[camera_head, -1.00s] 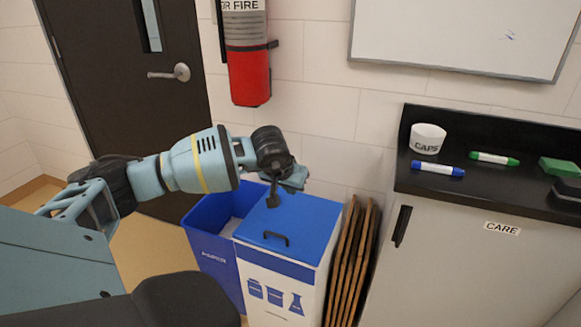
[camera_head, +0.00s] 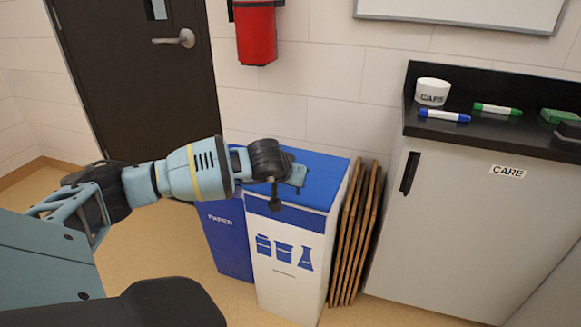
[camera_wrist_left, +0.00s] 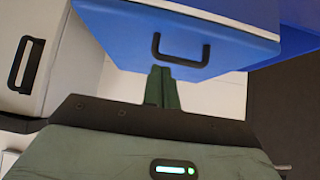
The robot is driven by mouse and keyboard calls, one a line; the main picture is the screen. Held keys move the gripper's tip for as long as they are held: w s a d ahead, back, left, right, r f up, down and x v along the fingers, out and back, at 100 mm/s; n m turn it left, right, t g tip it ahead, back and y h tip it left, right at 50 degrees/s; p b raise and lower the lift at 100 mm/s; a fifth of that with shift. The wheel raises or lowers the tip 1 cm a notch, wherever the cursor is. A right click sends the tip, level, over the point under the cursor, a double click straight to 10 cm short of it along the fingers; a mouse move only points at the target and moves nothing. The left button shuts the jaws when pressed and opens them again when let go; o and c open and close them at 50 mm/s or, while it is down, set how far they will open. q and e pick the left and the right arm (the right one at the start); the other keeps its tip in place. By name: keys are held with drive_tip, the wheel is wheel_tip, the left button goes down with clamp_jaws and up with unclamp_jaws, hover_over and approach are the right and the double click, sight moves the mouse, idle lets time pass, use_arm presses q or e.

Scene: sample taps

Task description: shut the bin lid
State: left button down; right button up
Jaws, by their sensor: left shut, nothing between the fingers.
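The white bin (camera_head: 290,262) has a blue lid (camera_head: 325,180) and blue pictures of containers on its front. The lid lies flat on the bin's top with no gap that I can see. The lid also shows in the left wrist view (camera_wrist_left: 125,28), with its black handle (camera_wrist_left: 181,62). My left gripper (camera_head: 275,203) is shut and empty over the front part of the lid. My right gripper is out of view.
A blue paper bin (camera_head: 228,235) stands left of the white bin. Folded brown boards (camera_head: 352,240) lean close on its right, then a grey cabinet (camera_head: 450,215) with a black top. A red extinguisher (camera_head: 256,35) hangs behind. The floor in front is clear.

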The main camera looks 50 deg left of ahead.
use_arm(q)
drive_tip(key=shift+f, duration=0.15)
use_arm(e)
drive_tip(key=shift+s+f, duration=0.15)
use_arm(q)
drive_tip(key=shift+s+r+p, duration=0.1)
drive_tip(key=shift+r+p, duration=0.2)
drive_tip(key=shift+r, duration=0.2)
drive_tip(key=s+d+f, duration=0.2)
drive_tip(key=s+d, duration=0.2)
drive_tip(key=s, duration=0.4)
drive_tip(key=shift+s+p, duration=0.15)
drive_tip(key=shift+p, duration=0.25)
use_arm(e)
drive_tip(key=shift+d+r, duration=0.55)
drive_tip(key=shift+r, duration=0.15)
use_arm(q)
drive_tip(key=shift+f, duration=0.1)
